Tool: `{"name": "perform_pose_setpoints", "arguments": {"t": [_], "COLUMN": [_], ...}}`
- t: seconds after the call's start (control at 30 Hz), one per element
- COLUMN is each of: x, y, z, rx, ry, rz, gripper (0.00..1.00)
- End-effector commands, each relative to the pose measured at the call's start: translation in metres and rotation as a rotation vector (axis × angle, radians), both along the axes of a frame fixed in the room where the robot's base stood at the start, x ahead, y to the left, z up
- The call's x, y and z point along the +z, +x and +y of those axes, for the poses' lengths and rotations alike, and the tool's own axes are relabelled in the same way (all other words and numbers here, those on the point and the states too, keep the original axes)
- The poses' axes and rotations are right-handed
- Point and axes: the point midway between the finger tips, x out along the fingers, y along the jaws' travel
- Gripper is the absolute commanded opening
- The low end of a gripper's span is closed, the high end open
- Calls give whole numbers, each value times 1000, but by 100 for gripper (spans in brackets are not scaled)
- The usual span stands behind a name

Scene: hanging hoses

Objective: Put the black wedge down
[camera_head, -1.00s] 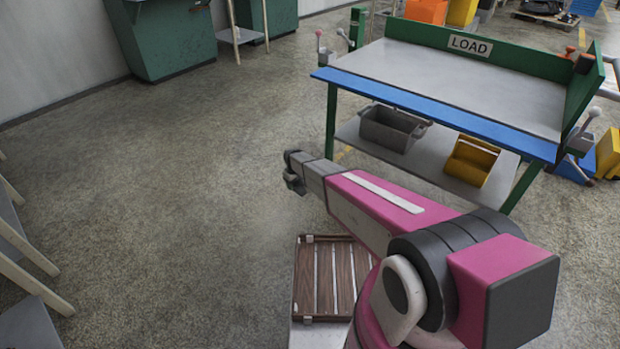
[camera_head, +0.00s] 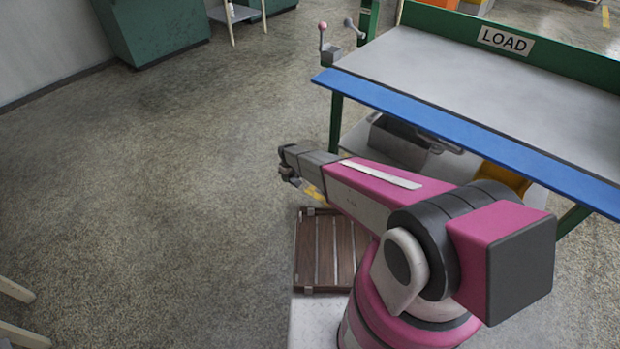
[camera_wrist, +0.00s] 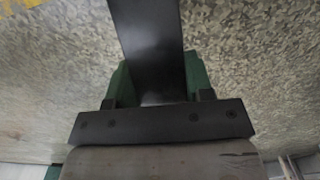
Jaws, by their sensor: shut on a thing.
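The black wedge (camera_wrist: 153,40) shows in the wrist view as a long, dark, smooth piece running up out of the top of the picture. My gripper (camera_wrist: 158,82) is shut on it, with a green finger on each side. The wedge's far end is outside the wrist view. Speckled floor shows behind it, out of focus. In the head view my arm reaches left, and the wedge and the fingertips cannot be made out there.
A table with a grey top (camera_head: 490,85), a blue front edge (camera_head: 460,128) and a LOAD sign (camera_head: 505,41) stands at right. A grey bin (camera_head: 400,143) sits on its lower shelf. Green cabinets (camera_head: 150,30) stand at back left. The floor (camera_head: 150,200) at left is open.

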Motion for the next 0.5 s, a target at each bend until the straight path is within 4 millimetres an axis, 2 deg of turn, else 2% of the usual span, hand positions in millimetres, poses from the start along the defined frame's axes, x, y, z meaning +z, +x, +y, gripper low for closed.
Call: {"name": "perform_pose_setpoints", "arguments": {"t": [0.17,0.5], "x": [-17,-56], "y": [16,56], "z": [-20,-73], "rx": [-2,-3], "ry": [-1,0], "rz": [1,0], "gripper": [17,17]}}
